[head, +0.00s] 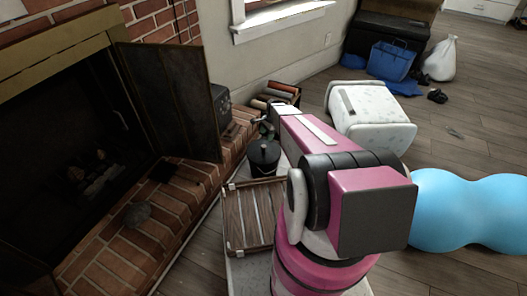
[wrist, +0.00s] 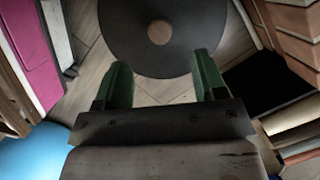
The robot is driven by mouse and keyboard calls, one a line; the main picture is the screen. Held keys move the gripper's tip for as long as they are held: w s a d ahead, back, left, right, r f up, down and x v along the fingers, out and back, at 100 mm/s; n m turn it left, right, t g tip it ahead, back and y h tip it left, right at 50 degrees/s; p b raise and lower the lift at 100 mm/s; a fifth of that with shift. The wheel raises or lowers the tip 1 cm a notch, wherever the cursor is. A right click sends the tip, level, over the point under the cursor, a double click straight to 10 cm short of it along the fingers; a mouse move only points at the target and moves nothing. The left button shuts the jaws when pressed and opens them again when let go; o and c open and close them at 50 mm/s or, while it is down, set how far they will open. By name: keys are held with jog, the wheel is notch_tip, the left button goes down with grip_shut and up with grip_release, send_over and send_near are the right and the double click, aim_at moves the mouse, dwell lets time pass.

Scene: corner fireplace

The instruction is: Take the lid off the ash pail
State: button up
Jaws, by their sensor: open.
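The ash pail (head: 264,168) is a small dark bucket standing on the floor beside the brick hearth in the head view. Its dark round lid (head: 263,151) is on it. In the wrist view the lid (wrist: 125,38) fills the top middle, with a round wooden knob (wrist: 159,32) at its centre. My gripper (wrist: 163,78) is open and empty. Its two green fingers point toward the lid, with the knob ahead of the gap between them and apart from both. In the head view my pink arm hides much of the floor right of the pail.
A slatted wooden crate (head: 248,228) stands in front of the pail, and a box of logs (head: 278,96) behind it. The brick hearth (head: 150,228) and open fireplace door (head: 172,95) are left. A white bin (head: 372,118) and blue peanut-shaped ball (head: 465,212) are right.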

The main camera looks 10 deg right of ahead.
aim_at(264, 146)
jog(key=x, duration=0.9)
jog(key=shift+d+f, duration=0.15)
jog(key=shift+d, duration=0.1)
jog(key=c, duration=1.1)
